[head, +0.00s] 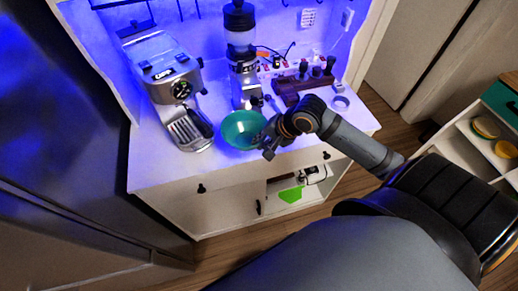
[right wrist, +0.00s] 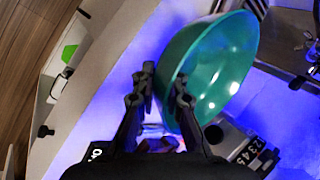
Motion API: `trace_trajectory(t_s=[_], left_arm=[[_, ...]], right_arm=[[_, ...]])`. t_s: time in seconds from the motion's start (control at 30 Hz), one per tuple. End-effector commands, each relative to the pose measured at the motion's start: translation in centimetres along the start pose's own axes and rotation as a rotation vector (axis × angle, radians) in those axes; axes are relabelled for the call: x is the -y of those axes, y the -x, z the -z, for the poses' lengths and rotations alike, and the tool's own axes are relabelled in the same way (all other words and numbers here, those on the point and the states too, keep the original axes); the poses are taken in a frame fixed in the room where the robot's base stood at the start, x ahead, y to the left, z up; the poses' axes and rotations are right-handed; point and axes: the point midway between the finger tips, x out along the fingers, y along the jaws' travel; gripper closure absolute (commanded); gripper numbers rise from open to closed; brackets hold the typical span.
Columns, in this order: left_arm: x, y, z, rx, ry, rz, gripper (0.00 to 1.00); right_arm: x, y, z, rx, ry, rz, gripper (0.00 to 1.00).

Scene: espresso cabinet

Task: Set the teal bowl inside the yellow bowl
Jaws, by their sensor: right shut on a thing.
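The teal bowl (head: 240,128) is at the front of the white cabinet top, between the espresso machine and my right arm. My right gripper (head: 268,146) is at its right front side. In the right wrist view the teal bowl (right wrist: 222,62) looks tilted, and my right gripper (right wrist: 164,85) is shut on its rim. Whether the bowl touches the counter is unclear. A yellow round thing (head: 487,127), perhaps the yellow bowl, sits in the pale shelf unit at the far right. A second yellowish round thing (head: 506,149) is close by. My left gripper is out of view.
The espresso machine (head: 172,80) stands left of the teal bowl, and the grinder (head: 242,55) behind it. Wooden floor (head: 395,117) separates the cabinet from the shelf unit (head: 462,133).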

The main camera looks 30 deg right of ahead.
Motion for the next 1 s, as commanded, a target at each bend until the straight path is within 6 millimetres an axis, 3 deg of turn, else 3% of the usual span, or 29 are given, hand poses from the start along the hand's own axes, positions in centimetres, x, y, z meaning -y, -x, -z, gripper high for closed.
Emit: trace_trajectory(t_s=[0.13,0.4,0.6,0.97,1.0], left_arm=[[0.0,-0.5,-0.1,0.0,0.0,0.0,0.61],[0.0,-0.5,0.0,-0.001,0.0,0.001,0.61],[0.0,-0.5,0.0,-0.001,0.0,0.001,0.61],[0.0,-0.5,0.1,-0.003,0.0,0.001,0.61],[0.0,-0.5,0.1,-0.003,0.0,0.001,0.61]], right_arm=[[-0.1,-2.7,1.5,0.003,-0.003,0.005,1.0],[-0.3,-4.0,2.5,-0.001,0.001,0.003,1.0],[-1.8,-6.7,2.7,0.001,-0.001,0.002,1.0],[-2.1,-7.1,2.7,-0.001,0.002,0.003,1.0],[-2.2,-7.1,2.7,-0.001,0.002,0.001,0.85]])
